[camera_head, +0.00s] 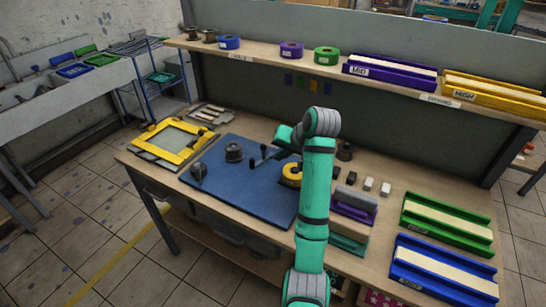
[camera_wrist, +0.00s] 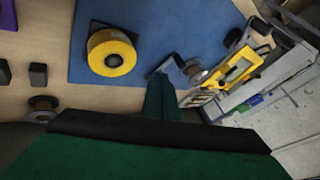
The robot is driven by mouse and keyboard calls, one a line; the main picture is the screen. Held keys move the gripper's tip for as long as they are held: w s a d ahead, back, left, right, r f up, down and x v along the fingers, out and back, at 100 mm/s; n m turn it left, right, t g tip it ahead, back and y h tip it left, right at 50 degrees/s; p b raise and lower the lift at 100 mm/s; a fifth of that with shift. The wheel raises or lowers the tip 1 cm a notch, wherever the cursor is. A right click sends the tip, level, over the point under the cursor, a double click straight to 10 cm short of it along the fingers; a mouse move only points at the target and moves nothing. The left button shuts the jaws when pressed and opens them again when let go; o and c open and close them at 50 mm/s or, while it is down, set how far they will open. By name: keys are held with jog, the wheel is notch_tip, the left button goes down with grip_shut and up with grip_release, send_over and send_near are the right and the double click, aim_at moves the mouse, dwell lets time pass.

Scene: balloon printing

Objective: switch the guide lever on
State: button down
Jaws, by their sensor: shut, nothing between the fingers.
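The blue mat (camera_head: 235,205) lies on the workbench and also shows in the wrist view (camera_wrist: 180,22). A small dark bent part that looks like a lever (camera_wrist: 165,66) is on the mat, just beyond my gripper's tips in the wrist view. My gripper (camera_wrist: 160,82) is shut and empty, close to this part; I cannot tell if they touch. In the head view my arm reaches over the mat from the right, and its end meets dark lever-like shapes (camera_head: 262,156) that I cannot clearly separate. Which way the lever is set is unclear.
A yellow tape roll (camera_wrist: 111,52) sits at the mat's right in the head view. A dark round part (camera_head: 234,152) stands on the mat. A yellow frame (camera_head: 178,141) lies left. Coloured trays (camera_head: 445,226) sit right, with a loaded shelf (camera_head: 262,54) above.

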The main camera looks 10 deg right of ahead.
jog(key=x, duration=0.9)
jog(key=shift+a+f, duration=0.1)
jog(key=shift+w+a, duration=0.2)
jog(key=shift+a, duration=0.3)
jog(key=shift+w+a, duration=0.2)
jog(key=shift+a, duration=0.35)
jog(key=shift+w+a, duration=0.3)
jog(key=shift+a, duration=0.45)
